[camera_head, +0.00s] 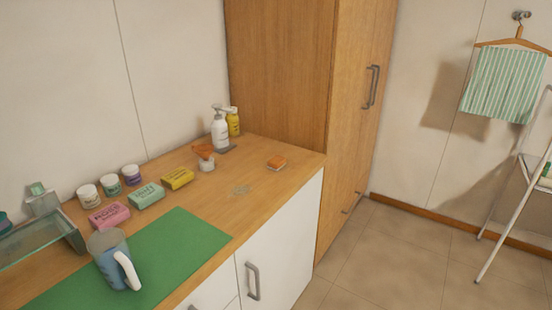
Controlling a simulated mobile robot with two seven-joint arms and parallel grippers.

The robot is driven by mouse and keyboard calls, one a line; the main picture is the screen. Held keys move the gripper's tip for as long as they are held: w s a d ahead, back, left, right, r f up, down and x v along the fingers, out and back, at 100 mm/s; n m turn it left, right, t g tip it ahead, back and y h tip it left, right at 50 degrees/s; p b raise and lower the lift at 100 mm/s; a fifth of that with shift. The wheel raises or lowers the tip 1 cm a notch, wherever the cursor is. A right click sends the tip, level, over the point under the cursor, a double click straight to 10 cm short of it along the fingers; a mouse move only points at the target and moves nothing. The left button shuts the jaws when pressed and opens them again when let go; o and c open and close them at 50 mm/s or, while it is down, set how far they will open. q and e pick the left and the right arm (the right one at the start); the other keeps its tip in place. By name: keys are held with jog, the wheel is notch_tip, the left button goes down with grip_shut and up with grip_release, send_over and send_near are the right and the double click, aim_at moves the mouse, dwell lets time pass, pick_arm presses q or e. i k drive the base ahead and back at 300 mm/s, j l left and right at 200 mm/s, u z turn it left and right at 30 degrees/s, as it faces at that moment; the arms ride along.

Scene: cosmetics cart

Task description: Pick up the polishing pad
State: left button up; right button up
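A small orange block with a pale base (276,162) lies on the wooden counter near its right end; it may be the polishing pad. A thin, pale grey-green item (240,190) lies flat on the counter nearer the front edge; it is too small to identify. I cannot tell for certain which of these is the pad. Neither of my grippers shows in the head view.
The wooden counter (215,192) holds pink (109,216), green (146,195) and yellow (177,178) boxes, small jars, pump bottles (220,130) and a blue mug (112,262) on a green mat (185,247). A tall wooden cabinet (285,70) stands behind.

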aim_at(278, 162)
jog(key=i+l+u, duration=0.2)
jog(key=i+l, duration=0.2)
jog(key=l, duration=0.25)
jog(key=i+l+u, duration=0.15)
jog(key=l, duration=0.2)
jog(key=i+l+u, duration=0.1)
jog(key=l, duration=0.25)
jog(key=i+l+u, duration=0.1)
jog(key=i+l, duration=0.15)
jog(key=l, duration=0.15)
